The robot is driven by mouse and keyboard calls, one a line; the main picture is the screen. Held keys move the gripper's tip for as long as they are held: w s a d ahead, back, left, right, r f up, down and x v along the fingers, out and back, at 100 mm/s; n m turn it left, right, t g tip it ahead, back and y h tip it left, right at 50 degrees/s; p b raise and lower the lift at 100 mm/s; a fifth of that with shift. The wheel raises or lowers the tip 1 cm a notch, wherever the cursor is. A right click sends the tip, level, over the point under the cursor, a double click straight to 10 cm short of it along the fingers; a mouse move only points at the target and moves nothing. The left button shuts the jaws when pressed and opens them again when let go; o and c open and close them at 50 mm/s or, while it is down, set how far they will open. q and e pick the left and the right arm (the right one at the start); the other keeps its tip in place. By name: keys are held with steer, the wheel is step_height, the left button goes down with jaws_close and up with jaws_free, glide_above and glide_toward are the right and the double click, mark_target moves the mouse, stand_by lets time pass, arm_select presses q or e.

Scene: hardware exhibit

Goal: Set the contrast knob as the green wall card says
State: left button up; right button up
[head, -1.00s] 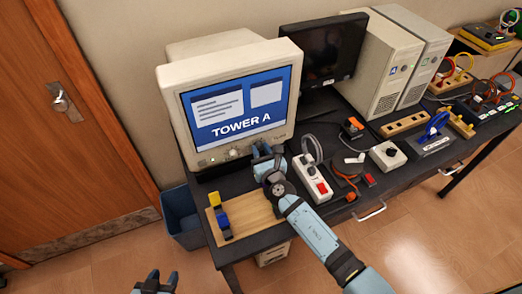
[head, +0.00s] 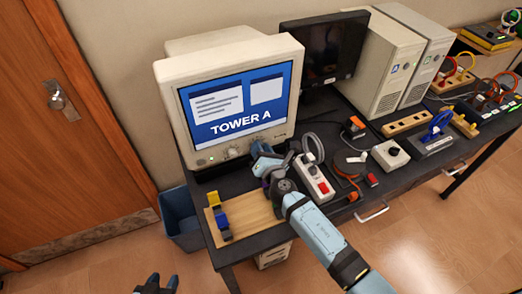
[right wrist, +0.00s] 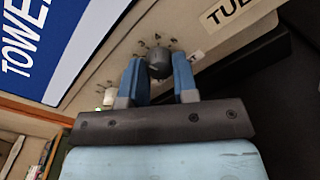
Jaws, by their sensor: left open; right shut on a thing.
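The CRT monitor (head: 165,70) shows "TOWER A" on a blue screen. In the right wrist view a dark round knob (right wrist: 158,62) sits on its front panel, with small scale marks around it. My right gripper (right wrist: 159,76) is shut on this knob, one blue finger on each side. A label beside it is mostly hidden by a finger; only a final "T" shows. In the head view my right gripper (head: 258,158) reaches the monitor's lower front edge and hides the knob. My left gripper (head: 157,284) is open and empty at the bottom edge. No green wall card is in view.
A wooden board (head: 252,212) with yellow and blue pieces lies at the desk's front left. A power strip (head: 314,178) stands right of my right arm. A blue bin (head: 180,220) is below.

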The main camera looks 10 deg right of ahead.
steer(key=shift+m, duration=0.6)
steer(key=o, duration=0.9)
steer(key=shift+s, duration=0.15)
steer(key=s, duration=0.4)
steer(key=s+d+b, duration=0.1)
steer(key=s, duration=0.3)
steer(key=s+d, duration=0.1)
steer(key=s, duration=0.3)
steer(key=shift+r, duration=0.1)
steer(key=shift+s+d+r+b, duration=0.15)
steer(key=shift+s+b, duration=0.15)
steer(key=shift+s, duration=0.4)
